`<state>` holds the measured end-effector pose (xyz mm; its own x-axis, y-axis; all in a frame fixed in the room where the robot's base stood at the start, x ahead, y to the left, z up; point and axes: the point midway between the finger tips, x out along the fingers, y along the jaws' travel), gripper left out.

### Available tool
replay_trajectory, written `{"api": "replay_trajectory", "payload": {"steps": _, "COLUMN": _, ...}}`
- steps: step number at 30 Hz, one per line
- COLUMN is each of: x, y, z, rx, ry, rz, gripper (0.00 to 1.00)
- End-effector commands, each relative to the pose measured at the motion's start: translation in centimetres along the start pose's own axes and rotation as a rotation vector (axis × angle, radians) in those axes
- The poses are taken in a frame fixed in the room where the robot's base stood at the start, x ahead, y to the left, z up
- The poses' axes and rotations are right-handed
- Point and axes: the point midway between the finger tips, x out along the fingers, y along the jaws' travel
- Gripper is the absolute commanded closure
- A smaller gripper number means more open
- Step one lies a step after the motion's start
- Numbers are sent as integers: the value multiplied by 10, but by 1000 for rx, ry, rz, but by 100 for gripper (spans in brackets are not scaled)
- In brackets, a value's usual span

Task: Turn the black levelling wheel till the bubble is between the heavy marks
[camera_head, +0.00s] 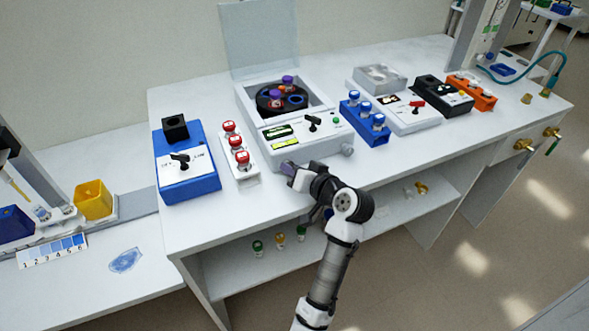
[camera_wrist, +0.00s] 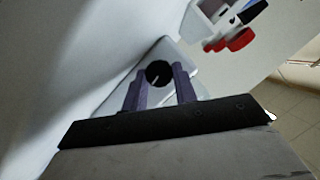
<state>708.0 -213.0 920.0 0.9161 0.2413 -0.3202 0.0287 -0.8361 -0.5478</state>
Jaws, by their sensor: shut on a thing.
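The black levelling wheel (camera_wrist: 158,73) shows in the wrist view as a round dark knob with a pale line on its face. My gripper (camera_wrist: 160,82) is shut on it, with one finger at each side. In the head view my gripper (camera_head: 289,170) is at the lower front of the grey centrifuge (camera_head: 318,148), and it hides the wheel there. A yellow-green strip (camera_head: 285,145) on the centrifuge's front panel looks like the level vial. The bubble and the heavy marks are too small to make out.
A rack with red-capped vials (camera_head: 240,158) and a blue box (camera_head: 187,178) stand left of the centrifuge. A blue vial rack (camera_head: 364,127) stands to its right. The lid (camera_head: 259,40) is up. The bench front edge is close below my gripper.

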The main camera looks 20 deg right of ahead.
Motion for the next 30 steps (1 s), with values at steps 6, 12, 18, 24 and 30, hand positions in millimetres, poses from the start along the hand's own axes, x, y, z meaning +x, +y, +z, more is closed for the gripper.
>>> {"api": "replay_trajectory", "payload": {"steps": 6, "x": 0, "y": 0, "z": -1, "rx": -1, "ry": 2, "rz": 1, "gripper": 64}}
{"api": "replay_trajectory", "payload": {"steps": 12, "x": 0, "y": 0, "z": 0, "rx": -2, "ry": 1, "rz": 1, "gripper": 50}}
{"api": "replay_trajectory", "payload": {"steps": 18, "x": -1, "y": 0, "z": 0, "rx": -2, "ry": 1, "rz": 1, "gripper": 50}}
{"api": "replay_trajectory", "payload": {"steps": 24, "x": -22, "y": 2, "z": 1, "rx": -2, "ry": 3, "rz": 3, "gripper": 50}}
{"api": "replay_trajectory", "payload": {"steps": 30, "x": -68, "y": 2, "z": 1, "rx": -3, "ry": 6, "rz": 4, "gripper": 50}}
